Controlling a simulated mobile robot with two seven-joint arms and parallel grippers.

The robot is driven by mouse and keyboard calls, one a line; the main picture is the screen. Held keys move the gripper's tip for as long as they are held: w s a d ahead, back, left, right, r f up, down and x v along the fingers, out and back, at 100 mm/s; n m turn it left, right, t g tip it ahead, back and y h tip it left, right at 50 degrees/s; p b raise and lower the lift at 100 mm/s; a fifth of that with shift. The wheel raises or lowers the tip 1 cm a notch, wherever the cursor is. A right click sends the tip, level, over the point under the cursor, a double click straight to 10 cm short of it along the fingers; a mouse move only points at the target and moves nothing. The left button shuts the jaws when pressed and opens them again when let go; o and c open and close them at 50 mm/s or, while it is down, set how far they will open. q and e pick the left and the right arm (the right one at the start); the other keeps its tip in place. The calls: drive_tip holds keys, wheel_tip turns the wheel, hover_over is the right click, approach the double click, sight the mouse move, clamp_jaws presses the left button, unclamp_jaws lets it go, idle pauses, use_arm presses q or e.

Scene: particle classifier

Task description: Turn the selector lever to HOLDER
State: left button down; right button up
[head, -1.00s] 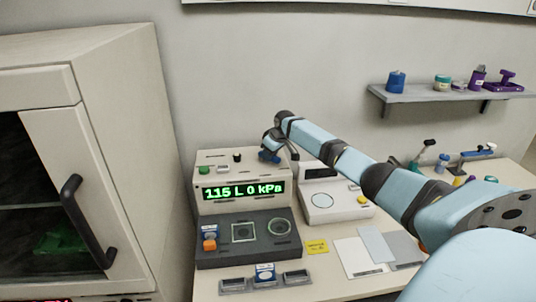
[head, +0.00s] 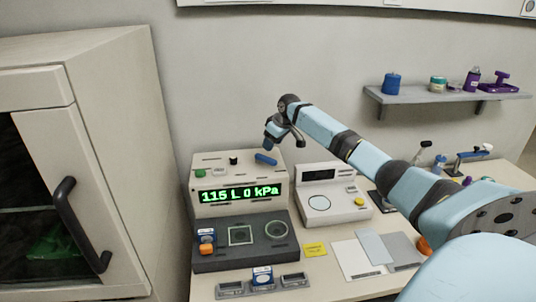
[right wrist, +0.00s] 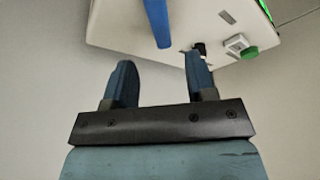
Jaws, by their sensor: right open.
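The selector lever (head: 265,158) is a blue bar on top of the white classifier (head: 210,165), toward its right end in the head view. It lies slanted, its right end lower in the picture. Its position label cannot be read. The lever also shows in the right wrist view (right wrist: 158,22), beyond the fingertips and roughly between them. My right gripper (head: 271,144) is above and apart from the lever. In the right wrist view my right gripper (right wrist: 159,59) is open with nothing between its fingers. My left gripper is not in view.
A green button (head: 200,173) and a black knob (head: 234,160) sit left of the lever. The display (head: 240,194) reads "115 L 0 kPa". A white scale-like device (head: 331,205) stands to the right. A cabinet (head: 125,120) stands at left, and a shelf (head: 440,98) hangs at right.

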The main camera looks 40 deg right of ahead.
drive_tip(key=v, duration=0.6)
drive_tip(key=shift+r+b, duration=0.2)
drive_tip(key=shift+b, duration=0.1)
